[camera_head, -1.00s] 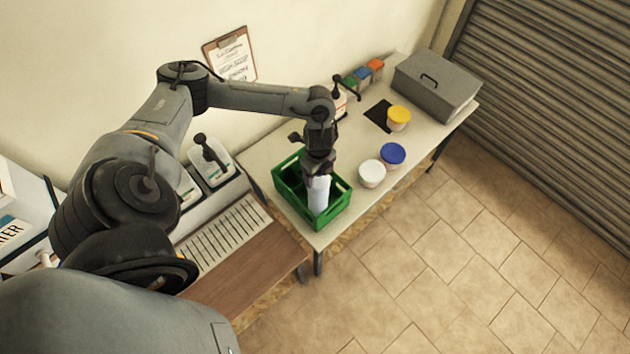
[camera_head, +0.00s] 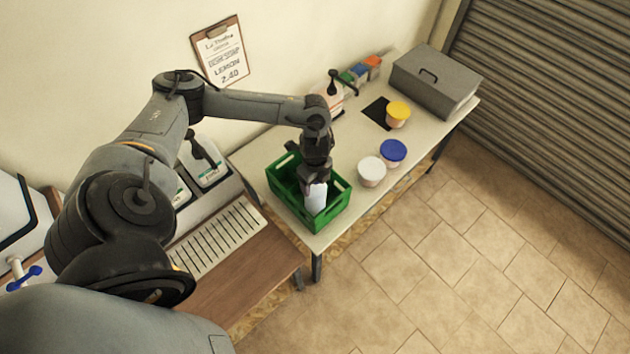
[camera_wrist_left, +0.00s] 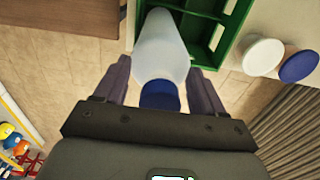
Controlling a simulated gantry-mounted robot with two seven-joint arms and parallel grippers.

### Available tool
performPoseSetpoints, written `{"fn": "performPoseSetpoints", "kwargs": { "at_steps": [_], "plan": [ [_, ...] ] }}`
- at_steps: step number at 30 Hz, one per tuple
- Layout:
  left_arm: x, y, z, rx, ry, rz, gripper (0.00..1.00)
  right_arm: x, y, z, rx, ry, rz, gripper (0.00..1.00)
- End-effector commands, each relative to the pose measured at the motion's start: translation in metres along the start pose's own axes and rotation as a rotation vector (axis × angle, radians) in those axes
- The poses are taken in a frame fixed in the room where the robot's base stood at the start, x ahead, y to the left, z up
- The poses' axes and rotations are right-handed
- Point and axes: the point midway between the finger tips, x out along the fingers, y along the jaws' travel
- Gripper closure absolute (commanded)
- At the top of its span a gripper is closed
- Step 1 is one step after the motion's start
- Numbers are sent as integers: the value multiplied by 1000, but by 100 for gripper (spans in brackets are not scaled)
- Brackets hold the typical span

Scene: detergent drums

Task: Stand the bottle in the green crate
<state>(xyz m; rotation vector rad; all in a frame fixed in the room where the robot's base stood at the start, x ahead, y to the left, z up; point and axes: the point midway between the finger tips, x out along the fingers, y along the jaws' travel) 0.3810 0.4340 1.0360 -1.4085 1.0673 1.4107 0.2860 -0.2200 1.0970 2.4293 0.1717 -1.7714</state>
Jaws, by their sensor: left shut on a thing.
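The bottle (camera_head: 317,198) is pale and whitish, with a blue cap that shows in the wrist view (camera_wrist_left: 160,95). My left gripper (camera_head: 315,182) is shut on it near its top, with one finger on each side. The bottle looks roughly upright, its lower part within the outline of the green crate (camera_head: 334,214) in the head view. The crate stands at the near end of the table; its walls and dividers also show in the wrist view (camera_wrist_left: 222,32). The bottle's base is hidden, so I cannot tell whether it touches the crate floor. My right gripper is out of view.
White-lidded (camera_head: 371,171), blue-lidded (camera_head: 392,152) and yellow-lidded (camera_head: 398,114) tubs stand right of the crate. A grey box (camera_head: 435,80) sits at the table's far end. A pump container (camera_head: 334,95) stands by the wall. A slatted drain (camera_head: 218,238) lies left of the crate.

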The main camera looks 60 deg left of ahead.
Motion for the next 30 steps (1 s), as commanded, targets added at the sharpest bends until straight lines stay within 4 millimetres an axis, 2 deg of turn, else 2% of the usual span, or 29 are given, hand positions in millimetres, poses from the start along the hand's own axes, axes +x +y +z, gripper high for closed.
{"fn": "performPoseSetpoints", "kwargs": {
  "at_steps": [8, 9, 13, 23, 26, 30],
  "plan": [
    [0, -2, 0, -1, 1, -4, 100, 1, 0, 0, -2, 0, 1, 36],
    [2, 0, 0, 0, 0, 0, 24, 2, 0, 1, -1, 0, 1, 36],
    [2, 0, 0, 0, 0, 0, 4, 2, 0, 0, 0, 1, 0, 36],
    [0, 0, 0, 0, 0, -1, 3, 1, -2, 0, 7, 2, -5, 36],
    [-4, -1, 0, 1, 0, -1, 3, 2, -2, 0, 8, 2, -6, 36],
    [-21, -1, 0, 1, 1, -3, 3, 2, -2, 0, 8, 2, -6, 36]
  ]
}}
